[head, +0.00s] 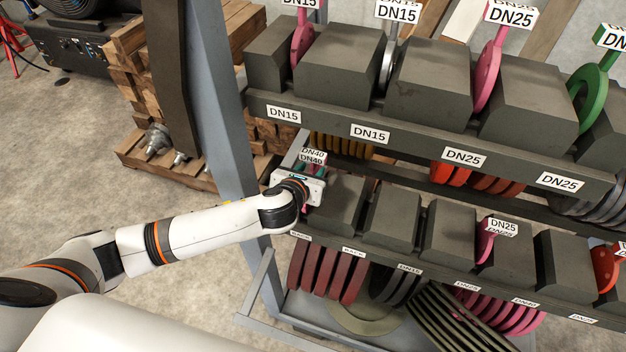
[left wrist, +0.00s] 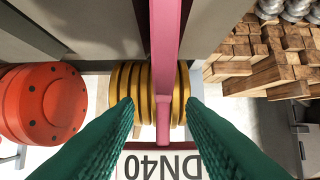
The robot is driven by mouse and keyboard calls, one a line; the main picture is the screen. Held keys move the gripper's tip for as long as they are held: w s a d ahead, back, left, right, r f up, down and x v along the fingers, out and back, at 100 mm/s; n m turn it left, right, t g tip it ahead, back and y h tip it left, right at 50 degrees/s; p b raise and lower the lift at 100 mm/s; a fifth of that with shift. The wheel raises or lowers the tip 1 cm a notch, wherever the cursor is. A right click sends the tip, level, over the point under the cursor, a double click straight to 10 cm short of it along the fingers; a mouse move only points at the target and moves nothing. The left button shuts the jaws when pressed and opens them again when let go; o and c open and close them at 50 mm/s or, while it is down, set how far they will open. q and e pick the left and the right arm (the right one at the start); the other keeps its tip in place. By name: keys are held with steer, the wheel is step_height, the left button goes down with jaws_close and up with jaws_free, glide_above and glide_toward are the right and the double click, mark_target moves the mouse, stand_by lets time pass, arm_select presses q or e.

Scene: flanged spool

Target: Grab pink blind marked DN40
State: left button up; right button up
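The pink blind (left wrist: 166,60) marked DN40 shows in the left wrist view as a long pink bar running down the middle. Its white DN40 label (left wrist: 160,166) is at the bottom, upside down. My left gripper (left wrist: 160,106) has its two green fingers on either side of the bar, with gaps visible, so it is open around it and not clamped. In the head view my left gripper (head: 314,170) is at the left end of the middle shelf, by the DN40 label (head: 312,157); the hand hides most of the blind. My right gripper is not in view.
Grey blocks (head: 391,219) separate slots along the shelf. The upper shelf beam (head: 415,146) runs above the hand. A grey rack post (head: 215,110) stands to its left. Yellow discs (left wrist: 142,90) and a red flange (left wrist: 42,103) lie beyond the fingers. Wooden pallets (head: 125,75) stand behind.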

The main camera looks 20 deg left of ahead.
arm_select(q)
steer(key=x, duration=0.4)
steer(key=shift+w+a+f+p, duration=0.1)
steer(key=shift+w+p, duration=0.25)
steer(key=shift+w, duration=0.05)
steer(key=shift+c, duration=0.2)
jaws_close()
stand_by(0.9)
steer(key=shift+w+r, duration=0.1)
steer(key=shift+r, duration=0.2)
